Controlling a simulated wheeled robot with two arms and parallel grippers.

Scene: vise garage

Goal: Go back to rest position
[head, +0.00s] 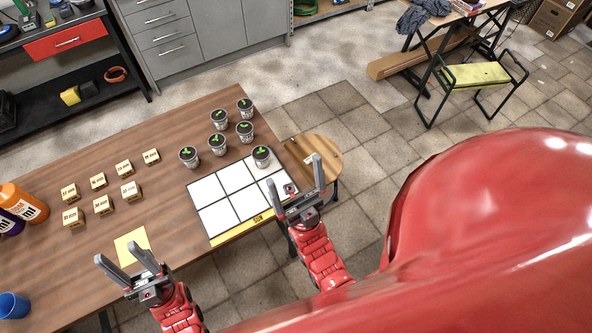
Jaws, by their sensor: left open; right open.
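My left gripper (126,264) is open and empty, over the table's front edge near a yellow card. My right gripper (295,177) is open and empty, above the near right corner of the white grid board (212,191). Its fingers point away from me, and one finger stands in front of the wooden stool. Both arms are red with dark grey grippers. A potted seedling (261,156) stands on the far right cell of the board, apart from the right gripper. The other visible cells are bare.
Several potted seedlings (217,143) stand behind the board. Small labelled wooden blocks (101,204) sit on the wooden table (165,215), with bottles (22,202) and a blue cup (14,305) at left. A round stool (322,153) stands by the table's right end. A large red surface fills the right foreground.

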